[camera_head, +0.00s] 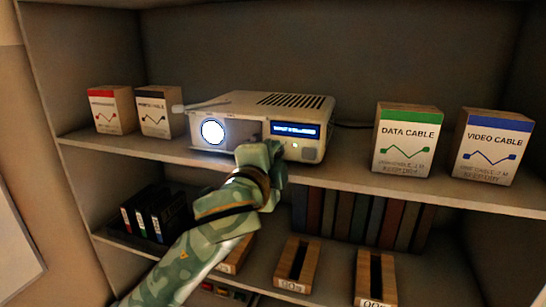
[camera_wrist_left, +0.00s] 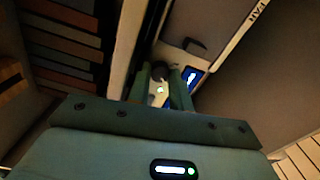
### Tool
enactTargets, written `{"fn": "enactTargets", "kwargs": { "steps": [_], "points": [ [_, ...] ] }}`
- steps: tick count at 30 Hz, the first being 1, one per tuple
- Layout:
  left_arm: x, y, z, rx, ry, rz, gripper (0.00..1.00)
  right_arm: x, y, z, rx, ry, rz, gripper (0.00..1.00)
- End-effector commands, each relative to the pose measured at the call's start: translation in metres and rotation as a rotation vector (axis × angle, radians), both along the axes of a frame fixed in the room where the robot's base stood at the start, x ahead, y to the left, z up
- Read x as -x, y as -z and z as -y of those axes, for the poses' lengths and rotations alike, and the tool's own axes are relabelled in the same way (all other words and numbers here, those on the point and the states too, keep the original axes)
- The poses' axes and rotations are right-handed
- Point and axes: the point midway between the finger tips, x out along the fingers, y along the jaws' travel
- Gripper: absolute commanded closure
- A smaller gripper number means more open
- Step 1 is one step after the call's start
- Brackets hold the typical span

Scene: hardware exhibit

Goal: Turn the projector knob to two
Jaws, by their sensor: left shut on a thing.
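The white projector (camera_head: 240,99) stands on the middle shelf in the head view, with a glowing round lens (camera_head: 212,132) at its front left and a blue display (camera_head: 295,130) at its front right. The display text is too small to read. My left gripper (camera_head: 262,153) is at the projector's front, between lens and display, and hides the knob there. In the left wrist view, the dark round knob (camera_wrist_left: 159,71) sits between the green fingers, which are shut on it. The knob's setting cannot be read. My right gripper is not in view.
A data cable box (camera_head: 403,150) and a video cable box (camera_head: 492,155) stand to the right. Two smaller boxes (camera_head: 111,112) stand to the left. The shelf edge (camera_head: 350,183) runs below my left gripper. Books (camera_head: 360,218) and wooden holders (camera_head: 296,263) fill the lower shelf.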

Motion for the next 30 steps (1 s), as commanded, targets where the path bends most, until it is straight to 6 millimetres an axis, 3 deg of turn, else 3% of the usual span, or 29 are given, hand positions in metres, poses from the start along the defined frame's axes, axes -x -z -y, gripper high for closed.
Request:
{"fn": "enactTargets", "kwargs": {
  "steps": [7,8,19,23,30],
  "points": [
    [0.0,-0.001,-0.001,-0.001,-0.002,0.002,1.0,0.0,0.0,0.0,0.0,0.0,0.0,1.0],
    [0.0,-0.001,-0.001,0.0,-0.002,0.002,0.71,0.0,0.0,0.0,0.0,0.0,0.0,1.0],
    [0.004,0.0,-0.001,0.001,0.0,0.001,0.7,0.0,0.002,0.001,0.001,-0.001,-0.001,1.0],
    [0.022,0.002,-0.007,0.004,0.002,0.001,0.7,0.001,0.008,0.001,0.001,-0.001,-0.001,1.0],
    [0.086,0.002,-0.028,0.004,0.002,0.002,0.7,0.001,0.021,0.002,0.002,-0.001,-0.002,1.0]
  ]
}}
